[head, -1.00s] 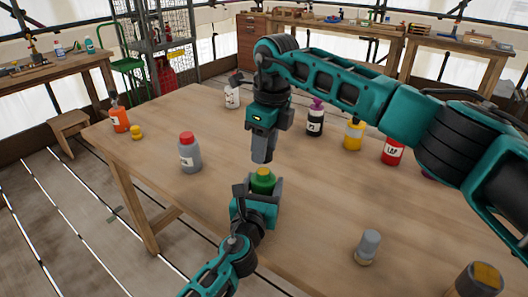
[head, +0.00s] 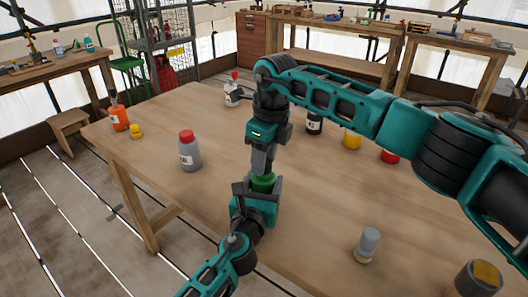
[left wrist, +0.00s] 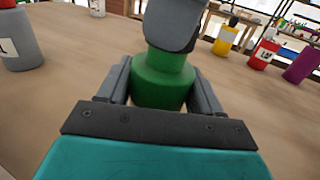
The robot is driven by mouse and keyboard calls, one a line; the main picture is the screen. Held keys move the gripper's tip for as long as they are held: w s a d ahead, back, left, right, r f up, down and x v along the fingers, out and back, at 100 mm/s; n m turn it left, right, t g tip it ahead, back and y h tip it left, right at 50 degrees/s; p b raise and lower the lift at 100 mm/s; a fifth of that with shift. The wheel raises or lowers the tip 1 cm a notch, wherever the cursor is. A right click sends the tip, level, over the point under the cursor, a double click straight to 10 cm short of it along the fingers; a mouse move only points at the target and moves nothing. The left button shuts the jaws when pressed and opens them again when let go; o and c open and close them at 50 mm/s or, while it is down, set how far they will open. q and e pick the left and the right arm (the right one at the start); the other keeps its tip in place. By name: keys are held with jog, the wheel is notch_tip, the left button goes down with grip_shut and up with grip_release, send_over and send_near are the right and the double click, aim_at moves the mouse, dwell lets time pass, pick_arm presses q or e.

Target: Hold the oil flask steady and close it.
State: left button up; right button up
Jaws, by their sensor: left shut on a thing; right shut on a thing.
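The green flask (head: 262,183), which I take for the oil flask, stands upright low in the middle of the head view. My left gripper (head: 258,190) is shut around its body, one finger on each side. In the left wrist view the flask's green shoulder and neck (left wrist: 162,72) show between those fingers. My right gripper (head: 262,170) comes down from above and is shut over the flask's top. Its grey fingers (left wrist: 175,22) hide the top, so I cannot see the cap or how it sits.
A grey bottle with a red cap (head: 189,152) stands to the left. An orange bottle (head: 119,118) and a small yellow piece (head: 136,131) are at the far left. A grey piece (head: 367,246) stands at right front. Yellow (head: 352,138) and red (head: 390,156) bottles are behind my right arm.

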jog(key=shift+f, duration=0.6)
dwell(0.5)
